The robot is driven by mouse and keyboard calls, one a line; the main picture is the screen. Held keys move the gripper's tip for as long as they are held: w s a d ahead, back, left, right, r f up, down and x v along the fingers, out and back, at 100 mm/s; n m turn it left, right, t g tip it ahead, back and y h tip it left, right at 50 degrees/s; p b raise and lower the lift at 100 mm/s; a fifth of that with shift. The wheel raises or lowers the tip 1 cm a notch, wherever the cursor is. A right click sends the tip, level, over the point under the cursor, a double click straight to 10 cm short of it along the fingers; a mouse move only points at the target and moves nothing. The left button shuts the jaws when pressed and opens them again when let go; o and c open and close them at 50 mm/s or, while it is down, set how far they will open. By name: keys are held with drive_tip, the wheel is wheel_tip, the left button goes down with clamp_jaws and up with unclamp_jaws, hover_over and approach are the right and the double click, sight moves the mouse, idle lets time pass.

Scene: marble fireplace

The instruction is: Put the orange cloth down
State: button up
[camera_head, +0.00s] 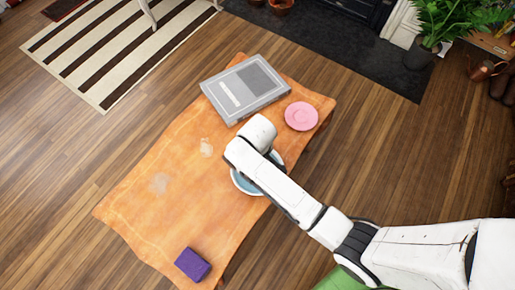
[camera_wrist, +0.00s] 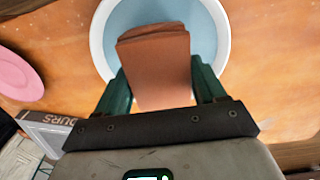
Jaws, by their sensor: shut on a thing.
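The orange cloth (camera_wrist: 155,70) is a folded, brownish-orange piece held between the two green fingers of my gripper (camera_wrist: 161,88) in the wrist view. My gripper is shut on it. In that view the cloth overlaps a white-rimmed bowl with a blue inside (camera_wrist: 222,45); I cannot tell whether it touches the bowl. In the head view the bowl (camera_head: 241,184) shows partly from under my arm on the orange table (camera_head: 150,215). My arm hides the gripper and the cloth there.
A grey book (camera_head: 222,100) lies at the table's far end, with a round pink plate (camera_head: 301,116) to its right. A purple box (camera_head: 192,264) sits at the near end. The table's middle left is mostly clear. A potted plant (camera_head: 440,22) stands at the far right.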

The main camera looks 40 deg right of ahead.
drive_tip(key=shift+w+f+b, duration=0.1)
drive_tip(key=shift+f+b, duration=0.2)
drive_tip(key=shift+f, duration=1.35)
drive_tip(key=o, duration=1)
drive_tip(key=shift+f, duration=0.1)
wheel_tip(320, 180, up, 12)
drive_tip(key=p, duration=0.2)
drive_tip(key=shift+p, duration=0.35)
drive_tip(key=s+d+r+m, duration=0.1)
drive_tip(key=s+d+r, duration=0.1)
drive_tip(key=s, duration=0.3)
drive_tip(key=s+d+r+m, duration=0.1)
drive_tip(key=s+d, duration=0.2)
drive_tip(key=s, duration=0.3)
drive_tip(key=s+d+r+m+t, duration=0.1)
drive_tip(key=s+d+r+m, duration=0.1)
drive_tip(key=s, duration=0.3)
drive_tip(key=shift+s+d+r, duration=0.25)
drive_tip(key=shift+d+r, duration=0.05)
drive_tip(key=shift+d, duration=0.1)
